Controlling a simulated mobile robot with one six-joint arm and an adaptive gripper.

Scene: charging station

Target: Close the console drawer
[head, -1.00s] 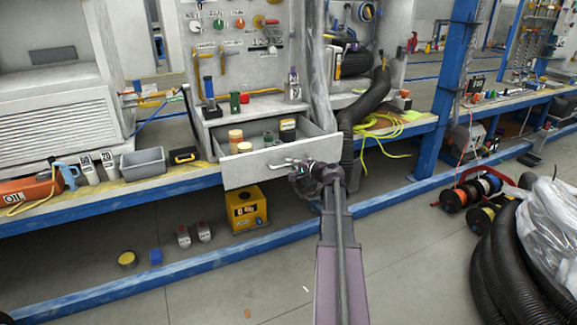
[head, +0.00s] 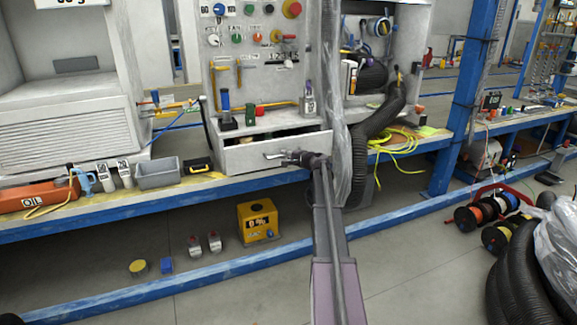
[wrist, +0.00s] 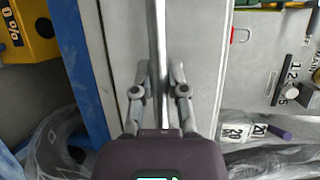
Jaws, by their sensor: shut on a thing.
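The console drawer (head: 252,154) is a grey box front with a bar handle, set in the grey console (head: 228,119) at the bench. My gripper (head: 296,156) is at the right part of the handle in the head view. In the wrist view, my gripper (wrist: 159,88) has its two fingers on either side of the metal bar handle (wrist: 157,45), shut on it. The pale drawer front (wrist: 188,35) lies behind the fingers. The things inside the drawer are mostly hidden.
A thick black hose (head: 372,130) and clear plastic wrap hang just right of the drawer. A grey bin (head: 158,172) stands on the bench at left. A yellow box (head: 257,221) is on the floor below. Coiled black hose (head: 512,270) lies at lower right.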

